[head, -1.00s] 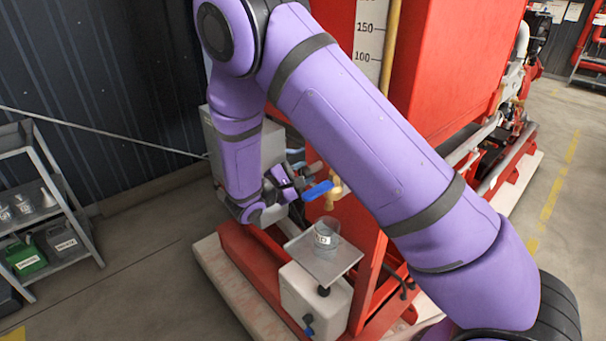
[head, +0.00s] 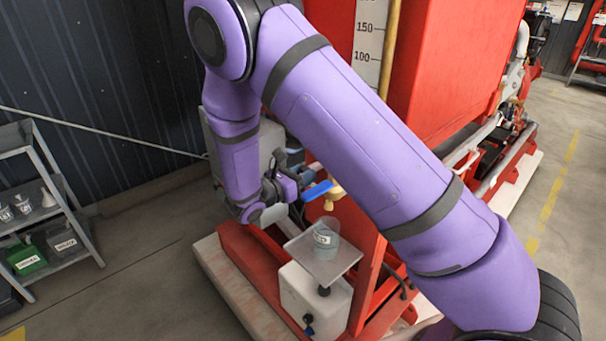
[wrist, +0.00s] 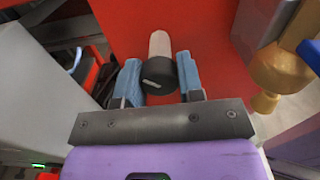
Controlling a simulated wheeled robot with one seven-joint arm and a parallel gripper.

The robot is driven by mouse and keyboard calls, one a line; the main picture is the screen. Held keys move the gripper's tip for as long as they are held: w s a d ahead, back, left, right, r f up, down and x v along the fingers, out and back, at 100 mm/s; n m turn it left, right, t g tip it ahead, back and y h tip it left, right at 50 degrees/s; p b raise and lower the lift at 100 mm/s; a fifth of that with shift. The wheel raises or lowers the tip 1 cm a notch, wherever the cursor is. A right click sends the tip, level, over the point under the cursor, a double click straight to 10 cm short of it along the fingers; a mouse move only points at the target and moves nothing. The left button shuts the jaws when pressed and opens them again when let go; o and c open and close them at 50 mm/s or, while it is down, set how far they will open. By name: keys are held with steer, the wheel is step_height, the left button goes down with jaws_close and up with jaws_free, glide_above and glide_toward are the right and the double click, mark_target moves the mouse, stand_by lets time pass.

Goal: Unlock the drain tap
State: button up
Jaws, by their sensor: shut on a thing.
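In the wrist view, my gripper (wrist: 160,83) is shut on a short round knob (wrist: 159,72) with a dark end face and a pale stem, between its two blue-grey fingers. The stem points toward the red panel behind. The brass drain tap (wrist: 278,72) is to the right of the fingers, apart from them, with part of its blue lever (wrist: 312,52) at the picture's edge. In the head view, the blue lever (head: 317,190) and brass tap (head: 335,194) show just right of my gripper (head: 293,183). The knob cannot be made out there.
A clear labelled cup (head: 325,240) stands on a small metal tray (head: 301,253) below the tap. The red tank (head: 445,60) rises behind my arm. A grey box (head: 270,145) is behind my wrist. A shelf rack (head: 75,225) stands far left, with open floor between.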

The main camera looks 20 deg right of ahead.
steer(key=n, duration=0.5)
steer(key=shift+n, duration=0.3)
steer(key=n, duration=0.4)
steer(key=shift+n, duration=0.4)
steer(key=o, duration=0.9)
steer(key=shift+s, duration=0.1)
steer(key=v, duration=1)
steer(key=shift+s+a, duration=0.15)
steer(key=shift+a, duration=0.2)
steer(key=shift+a, duration=0.1)
